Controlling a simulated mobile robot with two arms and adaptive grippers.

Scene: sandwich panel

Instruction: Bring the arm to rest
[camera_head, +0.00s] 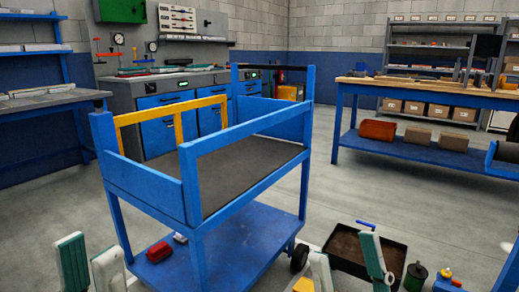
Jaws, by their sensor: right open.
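My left gripper (90,250) is at the bottom left edge, with its pale, green-edged fingers pointing up and standing apart. Nothing shows between them. My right gripper (347,256) is at the bottom edge right of centre, open and empty, in front of a dark tray. Both grippers are seen only in part; the arms behind them are mostly below the picture. A blue cart (140,184) with a dark, empty top deck and a yellow rail stands beyond and between them.
A red object (158,252) lies on the cart's lower shelf. The dark tray (398,254), a green canister (415,277) and other small items sit at the lower right. A workbench (440,94) with boxes stands at the right. Open grey floor lies between cart and bench.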

